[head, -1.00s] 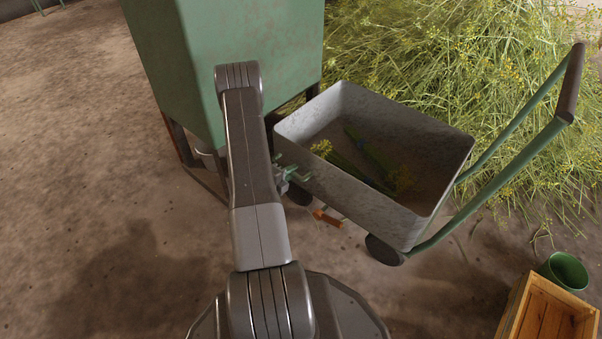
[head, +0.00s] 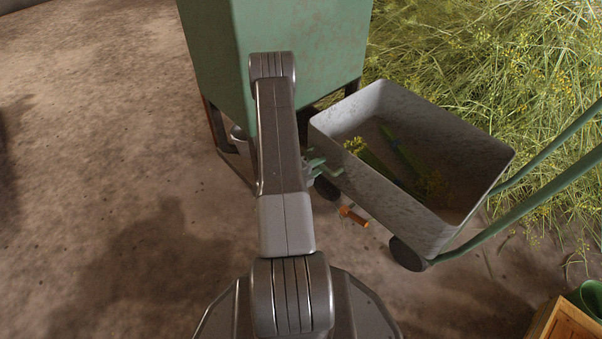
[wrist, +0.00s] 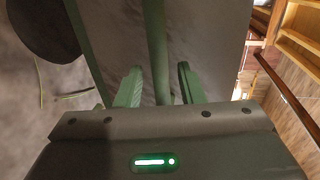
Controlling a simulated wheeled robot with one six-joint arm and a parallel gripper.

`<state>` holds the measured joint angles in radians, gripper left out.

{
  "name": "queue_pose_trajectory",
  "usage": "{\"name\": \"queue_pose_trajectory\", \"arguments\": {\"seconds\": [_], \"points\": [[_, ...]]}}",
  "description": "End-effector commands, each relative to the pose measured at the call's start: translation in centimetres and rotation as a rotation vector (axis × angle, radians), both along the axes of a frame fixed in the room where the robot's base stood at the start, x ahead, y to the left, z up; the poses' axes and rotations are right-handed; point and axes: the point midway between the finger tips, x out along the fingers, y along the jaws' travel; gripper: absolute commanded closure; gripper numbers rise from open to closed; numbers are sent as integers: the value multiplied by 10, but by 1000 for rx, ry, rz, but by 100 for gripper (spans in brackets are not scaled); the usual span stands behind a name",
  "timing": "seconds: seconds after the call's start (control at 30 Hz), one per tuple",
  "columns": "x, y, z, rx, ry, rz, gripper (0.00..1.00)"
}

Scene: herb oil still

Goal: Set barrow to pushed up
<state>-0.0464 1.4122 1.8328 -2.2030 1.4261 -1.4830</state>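The barrow is a grey metal tray (head: 385,185) with green tube handles (head: 545,185) rising to the right and dark wheels. It stands just right of the green tank and holds some cut herb stems (head: 395,160). My gripper (head: 318,166) is at the barrow's near left side, partly hidden by my arm. In the wrist view my gripper's green fingers (wrist: 160,88) are apart, one on each side of a green tube (wrist: 157,45) in front of the grey tray (wrist: 118,40). Small gaps show between fingers and tube. A dark wheel (wrist: 42,28) is at upper left there.
The green tank (head: 300,45) on dark legs stands behind my arm. A heap of cut herbs (head: 490,70) lies behind the barrow. An orange-handled item (head: 353,215) lies by the wheels. A wooden crate (head: 565,322) and a green bucket (head: 588,297) are at lower right. Floor at left is clear.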

Motion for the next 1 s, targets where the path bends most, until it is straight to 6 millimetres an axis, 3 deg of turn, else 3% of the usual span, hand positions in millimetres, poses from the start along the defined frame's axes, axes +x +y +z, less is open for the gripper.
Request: {"name": "queue_pose_trajectory", "arguments": {"seconds": [0.3, 0.6, 1.0], "points": [[-35, 48, 15, -1, 2, 9, 65], [-61, 82, 23, 1, 1, 8, 65], [-73, 95, 25, 0, -1, 4, 65]]}}
